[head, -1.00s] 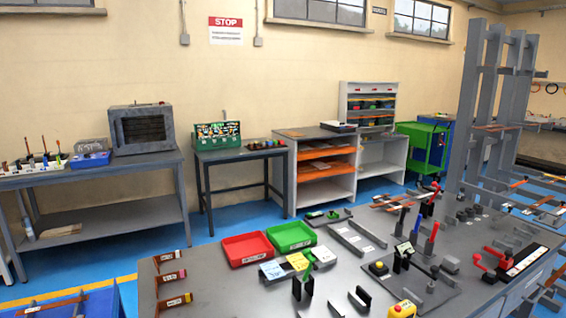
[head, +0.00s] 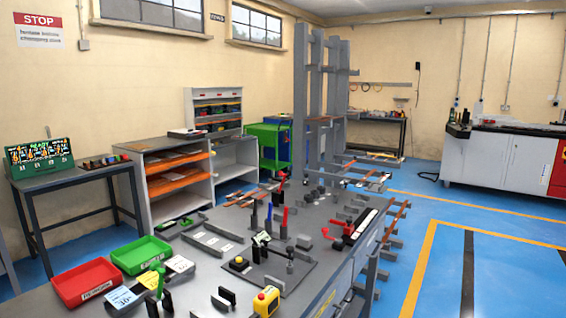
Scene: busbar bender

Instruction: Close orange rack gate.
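A tall grey rack (head: 318,110) of upright posts stands behind the workbench, near the middle of the head view. Several orange-brown bars lie on low arms at its right, one of them (head: 396,222) beside the bench's right end. I cannot tell which part is the orange gate, nor whether it is open or shut. Neither of my grippers is in view.
The workbench (head: 215,262) fills the lower middle, with a red tray (head: 87,283), a green tray (head: 140,254) and small tools on it. A shelf unit with orange shelves (head: 178,183) stands behind it. Blue floor with yellow lines (head: 490,232) is clear at the right.

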